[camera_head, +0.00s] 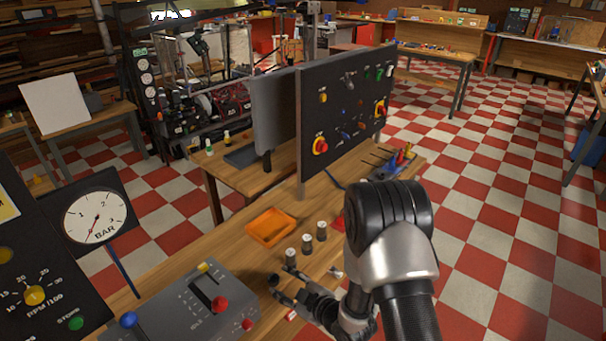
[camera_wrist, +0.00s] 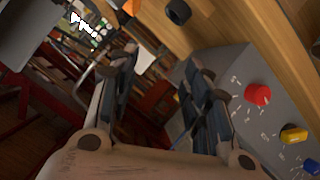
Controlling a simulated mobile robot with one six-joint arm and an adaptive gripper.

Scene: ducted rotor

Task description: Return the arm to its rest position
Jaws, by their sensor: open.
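My gripper (camera_head: 282,275) is low over the front of the wooden bench, between the grey lever box and the small cylinders. My arm (camera_head: 392,235) reaches down to it from the right side of the head view. In the wrist view my gripper (camera_wrist: 168,64) has its two fingers spread apart with nothing between them. The fingers point toward the bench's far side, with the lever box (camera_wrist: 245,75) to their right.
The grey lever box (camera_head: 165,308) with red, yellow and blue knobs is at left. A black upright panel (camera_head: 340,95) stands behind. Checkered floor at right is open.

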